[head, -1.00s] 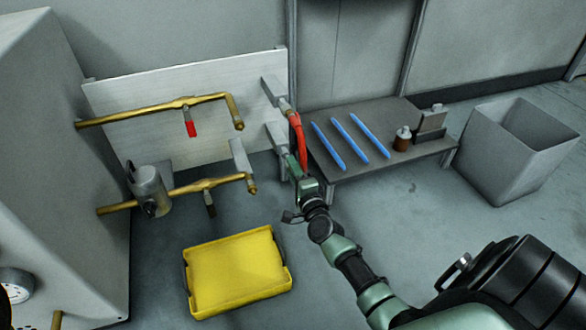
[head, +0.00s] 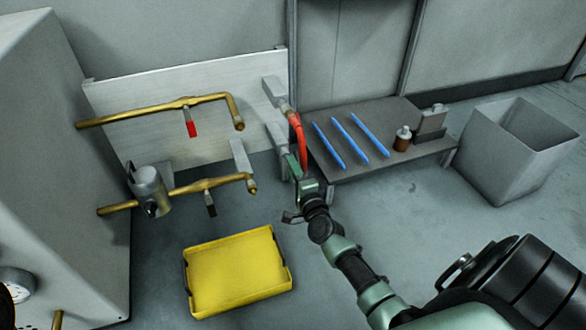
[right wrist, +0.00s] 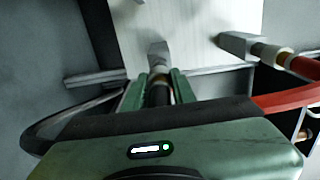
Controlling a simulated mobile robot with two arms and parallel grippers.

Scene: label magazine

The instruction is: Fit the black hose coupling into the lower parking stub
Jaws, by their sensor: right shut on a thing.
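The lower parking stub (head: 276,136) is a grey block on the right end of the white panel, below a like upper stub (head: 273,88). My right gripper (head: 292,165) is at the lower stub. In the right wrist view its green fingers (right wrist: 158,88) are shut on the black hose coupling (right wrist: 159,94). The coupling points at the lower stub (right wrist: 158,52), in line with it, with a pale ring at its front end. I cannot tell how far it is seated. The fingers hide most of it in the head view. My left gripper is out of view.
A red hose (head: 300,140) hangs from the upper stub, close to my right gripper. A low table (head: 365,173) with blue rods stands to the right. Brass pipes (head: 150,115) with valves are to the left. A yellow tray (head: 238,272) lies on the floor; a grey bin (head: 505,165) stands far right.

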